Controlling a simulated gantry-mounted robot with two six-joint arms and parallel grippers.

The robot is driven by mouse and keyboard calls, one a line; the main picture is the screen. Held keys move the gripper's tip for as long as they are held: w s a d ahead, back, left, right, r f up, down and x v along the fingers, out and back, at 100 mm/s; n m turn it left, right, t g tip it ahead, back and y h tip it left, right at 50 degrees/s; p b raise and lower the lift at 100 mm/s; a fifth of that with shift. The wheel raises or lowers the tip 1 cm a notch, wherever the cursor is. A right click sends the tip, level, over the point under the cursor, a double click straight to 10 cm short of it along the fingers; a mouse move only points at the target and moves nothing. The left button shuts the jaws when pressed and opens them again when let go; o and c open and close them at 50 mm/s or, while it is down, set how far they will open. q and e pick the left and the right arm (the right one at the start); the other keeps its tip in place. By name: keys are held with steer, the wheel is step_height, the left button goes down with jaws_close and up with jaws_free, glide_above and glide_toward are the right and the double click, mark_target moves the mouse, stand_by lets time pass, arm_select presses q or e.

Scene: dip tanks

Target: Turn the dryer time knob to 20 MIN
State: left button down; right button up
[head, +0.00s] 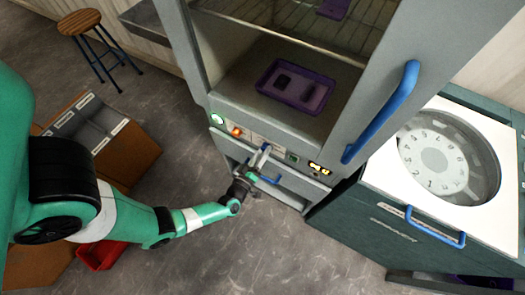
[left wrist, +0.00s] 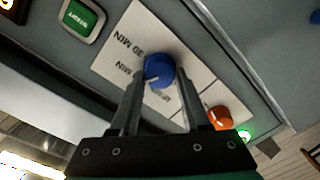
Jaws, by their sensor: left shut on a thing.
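The dryer is the tall grey cabinet (head: 350,150) with a control strip on its front. In the left wrist view, the blue time knob (left wrist: 159,68) sits on a white label plate (left wrist: 112,48) with several printed minute marks, seen upside down and partly hidden by my fingers. The knob's pale pointer line faces the lower left of the picture; I cannot tell exactly which mark it meets. My left gripper (head: 262,156) is at the strip, its two fingers (left wrist: 158,85) shut on the knob's sides. My right gripper is not in view.
An orange knob (left wrist: 219,118) and a lit green lamp (left wrist: 243,135) are beside the plate; a green button (left wrist: 83,20) is on the other side. A purple tray (head: 272,94) lies inside the cabinet. A white-topped round-dial machine (head: 383,178) stands at right.

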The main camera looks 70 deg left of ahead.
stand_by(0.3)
arm_select(q)
steer(key=shift+c, duration=1.9)
jaws_free()
steer(key=p+v, duration=0.2)
steer(key=v, duration=0.9)
steer(key=shift+s+d+p, duration=0.15)
steer(key=shift+s+p, duration=0.15)
